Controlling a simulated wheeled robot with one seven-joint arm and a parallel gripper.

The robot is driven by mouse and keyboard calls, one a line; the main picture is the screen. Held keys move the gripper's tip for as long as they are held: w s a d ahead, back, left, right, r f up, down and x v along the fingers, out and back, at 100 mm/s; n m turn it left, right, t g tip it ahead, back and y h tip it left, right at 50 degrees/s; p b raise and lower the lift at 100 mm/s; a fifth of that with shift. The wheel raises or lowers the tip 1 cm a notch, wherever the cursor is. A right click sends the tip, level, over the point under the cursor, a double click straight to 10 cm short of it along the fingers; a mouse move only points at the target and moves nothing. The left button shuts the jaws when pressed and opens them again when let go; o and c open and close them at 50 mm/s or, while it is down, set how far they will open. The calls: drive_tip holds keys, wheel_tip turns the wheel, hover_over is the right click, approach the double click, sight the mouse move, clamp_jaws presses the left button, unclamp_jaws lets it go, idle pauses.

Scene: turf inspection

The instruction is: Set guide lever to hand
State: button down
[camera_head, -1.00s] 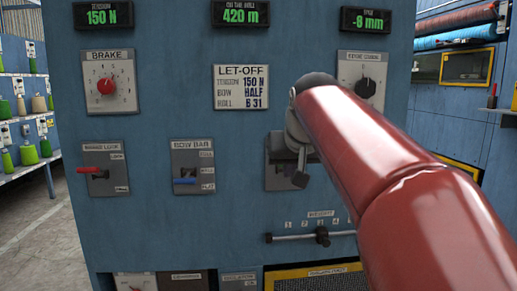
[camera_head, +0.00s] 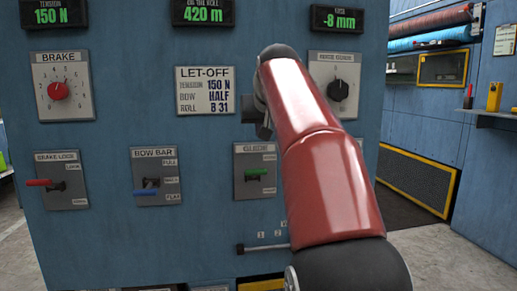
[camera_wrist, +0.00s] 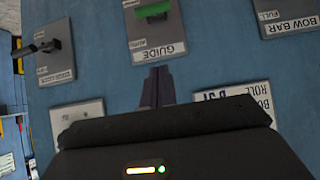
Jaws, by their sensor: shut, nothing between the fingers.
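The guide lever (camera_head: 258,173) has a green handle on a grey GUIDE plate (camera_head: 244,189). It sits near the middle of the plate's height; the small position labels are too blurred to read surely. The lever also shows upside down at the top edge of the wrist view (camera_wrist: 152,10), partly cut off. My gripper (camera_wrist: 158,72) is shut and empty, its fingers pointing at the panel just beside the GUIDE label. In the head view my red arm hides most of the gripper, which is above the lever and apart from it.
The BOW BAR lever (camera_head: 147,193) and BRAKE LOCK lever (camera_head: 40,182) stand left of the guide plate. The LET-OFF card (camera_head: 205,91) and a round knob (camera_head: 338,90) are above. A horizontal weight rod (camera_head: 262,247) sticks out below.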

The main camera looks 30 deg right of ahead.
hover_over(257, 170)
drive_tip(key=w, duration=0.1)
drive_tip(key=f, duration=0.3)
drive_tip(key=f+b, duration=0.1)
drive_tip(key=f, duration=0.2)
drive_tip(key=shift+w+d+f, duration=0.15)
drive_tip(key=shift+d+f, duration=0.05)
drive_tip(key=shift+f, duration=0.2)
drive_tip(key=shift+s+a+f+b, duration=0.2)
drive_tip(key=shift+s+f+b, duration=0.45)
drive_tip(key=shift+f, duration=0.3)
drive_tip(key=shift+s+a+f, duration=0.1)
drive_tip(key=shift+s+f, duration=0.15)
drive_tip(key=shift+f, duration=0.3)
